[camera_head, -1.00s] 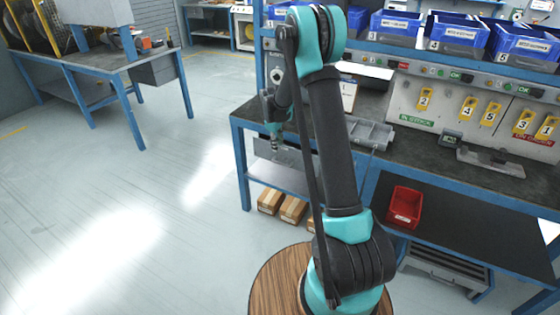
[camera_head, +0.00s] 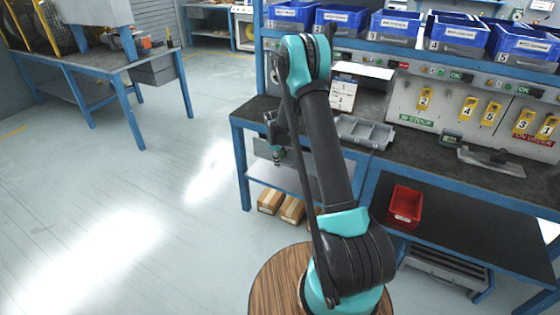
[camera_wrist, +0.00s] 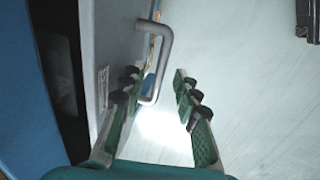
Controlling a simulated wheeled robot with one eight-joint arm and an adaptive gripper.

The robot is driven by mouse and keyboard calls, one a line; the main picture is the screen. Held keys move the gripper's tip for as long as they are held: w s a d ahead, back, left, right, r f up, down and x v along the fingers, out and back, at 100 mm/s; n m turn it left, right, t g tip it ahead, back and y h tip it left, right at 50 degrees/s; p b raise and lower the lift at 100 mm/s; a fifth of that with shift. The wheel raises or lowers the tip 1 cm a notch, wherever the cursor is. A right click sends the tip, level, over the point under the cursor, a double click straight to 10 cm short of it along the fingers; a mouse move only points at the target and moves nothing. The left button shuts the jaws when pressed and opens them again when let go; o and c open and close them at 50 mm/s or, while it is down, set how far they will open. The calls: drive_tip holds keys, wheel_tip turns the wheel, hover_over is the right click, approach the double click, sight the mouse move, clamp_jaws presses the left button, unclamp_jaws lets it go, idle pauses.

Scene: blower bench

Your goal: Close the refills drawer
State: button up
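In the wrist view a grey drawer front (camera_wrist: 102,45) with a small label stands on the left, and a dark gap (camera_wrist: 58,75) shows behind it. A grey bar handle (camera_wrist: 164,58) juts out from this front. My gripper (camera_wrist: 158,88) is open, with its green-padded fingers spread. The lower end of the handle is close to the left finger; I cannot tell whether they touch. In the head view my gripper (camera_head: 277,158) hangs by the left end of the bench, below top level. My arm partly hides the drawer area there, and the drawer's name cannot be read.
The workbench (camera_head: 510,185) has a grey compartment tray (camera_head: 365,132) on top and blue bins (camera_head: 460,34) above. A red bin (camera_head: 405,206) sits on the lower black surface. Cardboard boxes (camera_head: 270,200) lie under the bench. The floor (camera_head: 110,200) on the left is clear.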

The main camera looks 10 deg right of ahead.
drive_tip(key=shift+c, duration=0.6)
clamp_jaws()
drive_tip(key=shift+w+d, duration=0.65)
drive_tip(key=shift+w, duration=0.3)
drive_tip(key=shift+w+d, duration=0.65)
drive_tip(key=shift+w, duration=0.25)
drive_tip(key=shift+o, duration=0.6)
unclamp_jaws()
drive_tip(key=shift+d, duration=0.1)
drive_tip(key=shift+r, duration=0.1)
wheel_tip(320, 180, up, 12)
drive_tip(key=s+a, duration=0.1)
drive_tip(key=s, duration=0.1)
drive_tip(key=shift+a+f, duration=0.2)
drive_tip(key=shift+a, duration=0.05)
